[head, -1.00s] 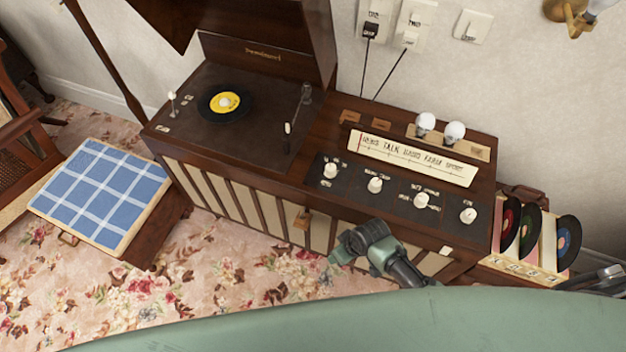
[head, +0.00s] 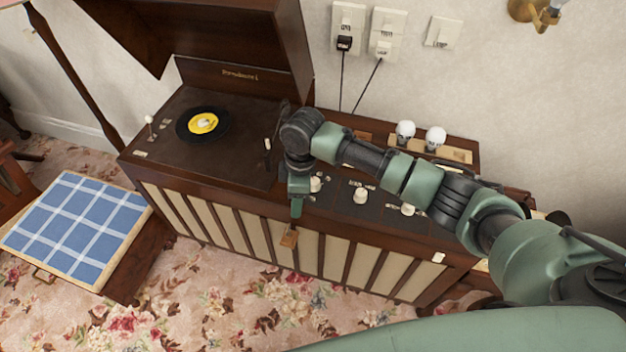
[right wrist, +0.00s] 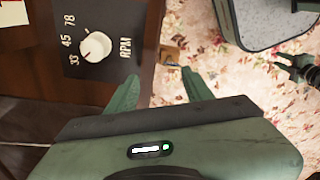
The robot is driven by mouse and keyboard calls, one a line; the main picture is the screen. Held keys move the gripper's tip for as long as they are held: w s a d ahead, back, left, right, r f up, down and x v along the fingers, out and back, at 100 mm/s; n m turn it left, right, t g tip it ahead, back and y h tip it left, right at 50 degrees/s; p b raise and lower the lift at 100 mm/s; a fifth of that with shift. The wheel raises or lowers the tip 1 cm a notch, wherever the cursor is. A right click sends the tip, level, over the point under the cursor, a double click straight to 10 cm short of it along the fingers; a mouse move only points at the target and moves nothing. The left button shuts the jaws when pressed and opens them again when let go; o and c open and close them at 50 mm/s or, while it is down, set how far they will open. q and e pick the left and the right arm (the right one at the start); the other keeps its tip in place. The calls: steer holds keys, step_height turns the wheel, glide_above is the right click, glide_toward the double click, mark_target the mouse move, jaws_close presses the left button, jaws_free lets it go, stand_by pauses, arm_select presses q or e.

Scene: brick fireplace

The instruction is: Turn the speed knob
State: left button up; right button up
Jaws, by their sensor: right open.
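The speed knob (right wrist: 95,46) is a round white knob on a black panel marked RPM, 33, 45 and 78, in the right wrist view. My right gripper (head: 296,207) points down at the front edge of the console. In the right wrist view its two green fingers (right wrist: 158,85) are spread and empty, with the knob to their left, apart. My left gripper is not seen.
The wooden console (head: 230,205) has a record (head: 203,123) on its turntable and more knobs (head: 361,195) to the right, with light bulbs (head: 436,138) behind. A blue checked stool (head: 75,225) stands at left. The floral carpet (head: 250,305) in front is open.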

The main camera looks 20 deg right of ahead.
step_height(320, 180, up, 5)
steer(key=h, duration=0.1)
glide_above(314, 180)
steer(key=shift+s, duration=0.1)
step_height(314, 180, down, 8)
steer(key=shift+r, duration=0.25)
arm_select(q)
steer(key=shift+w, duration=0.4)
arm_select(e)
steer(key=shift+c, duration=0.3)
jaws_close()
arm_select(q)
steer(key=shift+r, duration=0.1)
